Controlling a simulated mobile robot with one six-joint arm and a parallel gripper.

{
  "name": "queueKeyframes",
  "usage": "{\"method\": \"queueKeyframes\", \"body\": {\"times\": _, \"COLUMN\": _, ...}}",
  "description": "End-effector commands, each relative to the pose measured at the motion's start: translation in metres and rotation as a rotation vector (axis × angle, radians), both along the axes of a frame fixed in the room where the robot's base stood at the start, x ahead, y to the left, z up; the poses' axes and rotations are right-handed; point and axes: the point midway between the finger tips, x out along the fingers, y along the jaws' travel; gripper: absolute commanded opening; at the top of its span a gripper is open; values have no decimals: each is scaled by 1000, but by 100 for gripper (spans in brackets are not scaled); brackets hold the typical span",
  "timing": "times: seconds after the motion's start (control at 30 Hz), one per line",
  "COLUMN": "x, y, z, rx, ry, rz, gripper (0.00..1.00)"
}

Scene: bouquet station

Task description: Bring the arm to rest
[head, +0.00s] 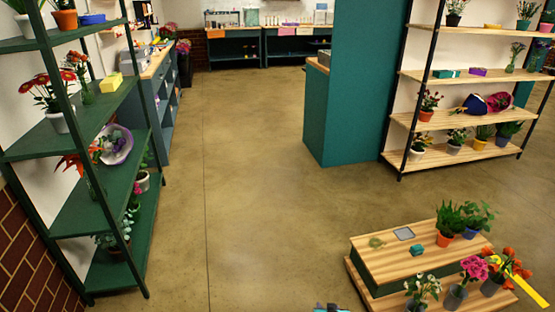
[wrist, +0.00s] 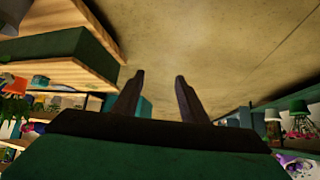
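My gripper (wrist: 158,82) shows in the wrist view with its two dark fingers apart. Only bare floor shows between the fingertips, so it is open and holds nothing. The wrist view is upside down, with the floor at the top. In the head view the gripper cannot be made out; only a small bit of something shows at the bottom edge, too cut off to tell.
A low wooden stand (head: 380,262) with potted plants is at the lower right. A green shelf (head: 75,216) stands at the left, a wooden shelf (head: 440,118) at the right beside a teal partition (head: 342,90). The middle floor (head: 255,190) is clear.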

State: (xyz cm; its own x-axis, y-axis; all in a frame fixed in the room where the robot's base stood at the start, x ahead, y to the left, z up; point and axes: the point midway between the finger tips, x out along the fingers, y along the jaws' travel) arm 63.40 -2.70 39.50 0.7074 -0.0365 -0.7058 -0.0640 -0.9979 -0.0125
Motion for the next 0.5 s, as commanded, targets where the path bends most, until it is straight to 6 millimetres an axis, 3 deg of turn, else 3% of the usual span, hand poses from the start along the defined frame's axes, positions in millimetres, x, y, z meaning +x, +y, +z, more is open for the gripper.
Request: {"method": "queueKeyframes", "body": {"times": 0.5, "x": -158, "y": -6, "z": -40, "rx": -44, "ry": 575, "rz": -117, "gripper": 39}}
